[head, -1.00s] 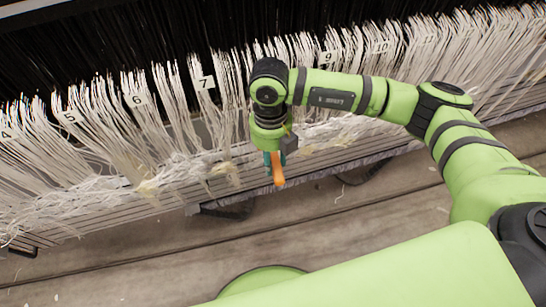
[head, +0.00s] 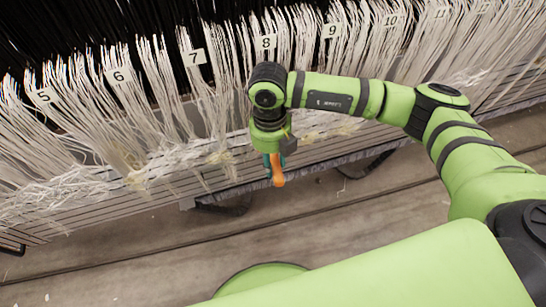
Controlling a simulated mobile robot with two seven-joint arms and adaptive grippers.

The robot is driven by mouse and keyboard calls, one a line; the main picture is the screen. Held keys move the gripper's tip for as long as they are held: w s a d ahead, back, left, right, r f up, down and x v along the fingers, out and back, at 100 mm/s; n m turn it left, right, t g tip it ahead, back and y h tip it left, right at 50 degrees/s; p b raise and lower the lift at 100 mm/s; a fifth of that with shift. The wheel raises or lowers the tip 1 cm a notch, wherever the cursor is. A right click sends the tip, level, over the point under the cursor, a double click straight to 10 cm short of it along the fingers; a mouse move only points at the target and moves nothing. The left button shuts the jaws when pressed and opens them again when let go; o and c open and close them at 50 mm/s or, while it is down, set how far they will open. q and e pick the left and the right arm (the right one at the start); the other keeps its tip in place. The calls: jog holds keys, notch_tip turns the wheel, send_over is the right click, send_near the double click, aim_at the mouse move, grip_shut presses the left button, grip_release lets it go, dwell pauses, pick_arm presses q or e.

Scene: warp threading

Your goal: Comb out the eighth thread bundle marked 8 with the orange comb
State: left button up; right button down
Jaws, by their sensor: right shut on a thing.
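The eighth thread bundle (head: 268,55) carries the white tag marked 8 (head: 265,42) and hangs behind my right wrist, which hides its lower part. My right gripper (head: 271,160) is shut on the orange comb (head: 278,178), low in front of the threads near the rail's front edge. Only the comb's orange end shows below the fingers; the rest of it is hidden. I cannot tell whether the comb touches any threads. My left gripper is not in view.
White bundles tagged 7 (head: 194,57) and 9 (head: 331,31) hang on either side. Loose tangled ends lie along the slatted rail (head: 150,197). Dark threads fill the back. The floor (head: 120,265) in front is mostly clear.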

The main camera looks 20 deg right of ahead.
aim_at(277, 176)
jog(key=shift+s+a+r, duration=0.1)
jog(key=shift+s, duration=0.15)
jog(key=shift+s+p, duration=0.6)
jog(key=shift+s, duration=1.15)
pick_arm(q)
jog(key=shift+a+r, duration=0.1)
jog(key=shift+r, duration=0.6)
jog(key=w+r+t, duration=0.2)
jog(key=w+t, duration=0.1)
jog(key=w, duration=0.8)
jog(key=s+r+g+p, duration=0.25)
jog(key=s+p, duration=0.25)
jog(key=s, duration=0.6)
pick_arm(e)
jog(key=r, duration=0.6)
jog(key=shift+w, duration=0.3)
pick_arm(q)
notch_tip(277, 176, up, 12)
jog(key=p, duration=1.1)
jog(key=shift+p, duration=0.3)
pick_arm(e)
notch_tip(277, 176, up, 19)
jog(key=w, duration=0.1)
jog(key=shift+w, duration=0.3)
